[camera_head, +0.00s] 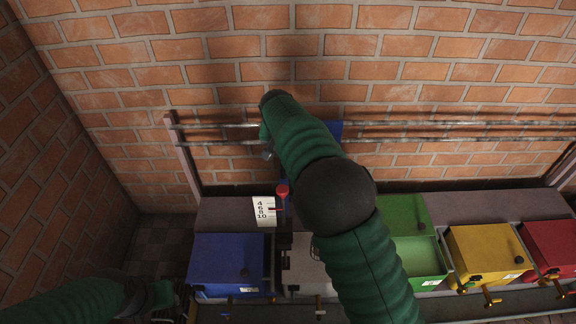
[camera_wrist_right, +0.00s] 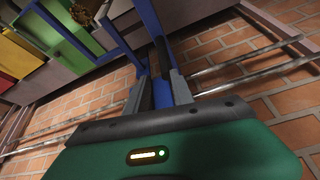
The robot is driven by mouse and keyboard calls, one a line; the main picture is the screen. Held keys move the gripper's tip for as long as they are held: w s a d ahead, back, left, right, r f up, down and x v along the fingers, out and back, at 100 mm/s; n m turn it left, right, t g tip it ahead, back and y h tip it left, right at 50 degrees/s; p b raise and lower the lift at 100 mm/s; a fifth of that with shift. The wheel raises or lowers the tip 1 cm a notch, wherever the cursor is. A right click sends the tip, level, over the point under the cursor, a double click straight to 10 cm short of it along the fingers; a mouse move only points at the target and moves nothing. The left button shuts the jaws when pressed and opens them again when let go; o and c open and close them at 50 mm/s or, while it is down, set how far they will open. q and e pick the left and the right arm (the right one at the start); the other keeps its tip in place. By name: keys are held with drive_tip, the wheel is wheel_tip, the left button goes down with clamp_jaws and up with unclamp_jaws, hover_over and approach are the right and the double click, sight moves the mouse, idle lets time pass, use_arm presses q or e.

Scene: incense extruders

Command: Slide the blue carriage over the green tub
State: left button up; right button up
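The blue carriage (camera_head: 335,130) hangs on two metal rails on the brick wall, mostly hidden behind my right arm in the head view. The right wrist view shows its blue frame (camera_wrist_right: 144,36) and a dark upright handle (camera_wrist_right: 160,56). My right gripper (camera_wrist_right: 158,78) has its grey fingers on either side of the handle; I cannot tell whether they touch it. The green tub (camera_head: 420,258), with its raised green lid (camera_head: 404,215), stands right of my right arm, to the right of the carriage. My left gripper (camera_head: 168,300) is low at left, dark, its fingers unclear.
A blue tub (camera_head: 225,258), yellow tub (camera_head: 484,250) and red tub (camera_head: 550,243) stand in the row, with a grey-white unit (camera_head: 308,262) beside the blue one. A red knob (camera_head: 282,190) and number card (camera_head: 266,211) are behind. The rails (camera_head: 470,131) run clear to the right.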

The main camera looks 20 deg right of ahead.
drive_tip(key=shift+g, duration=0.4)
drive_tip(key=w+f, duration=0.1)
drive_tip(key=f, duration=0.2)
drive_tip(key=w+f, duration=0.1)
drive_tip(key=f, duration=0.2)
drive_tip(key=w+a+f+b, duration=0.1)
drive_tip(key=f, duration=0.3)
drive_tip(key=shift+w, duration=0.35)
drive_tip(key=shift+w+d+f, duration=0.25)
drive_tip(key=shift+d, duration=0.3)
drive_tip(key=shift+s+d+r, duration=0.25)
drive_tip(key=shift+s+d, duration=0.15)
drive_tip(key=shift+d, duration=0.35)
drive_tip(key=shift+w+a, duration=0.1)
drive_tip(key=shift+a, duration=0.7)
drive_tip(key=c, duration=0.5)
drive_tip(key=shift+r, duration=0.1)
drive_tip(key=shift+c, duration=1.2)
drive_tip(key=shift+d, duration=0.1)
clamp_jaws()
drive_tip(key=shift+d, duration=0.3)
use_arm(q)
drive_tip(key=f, duration=0.1)
drive_tip(key=w+f, duration=0.1)
drive_tip(key=f, duration=0.1)
drive_tip(key=shift+w+a, duration=0.25)
drive_tip(key=shift+a, duration=0.05)
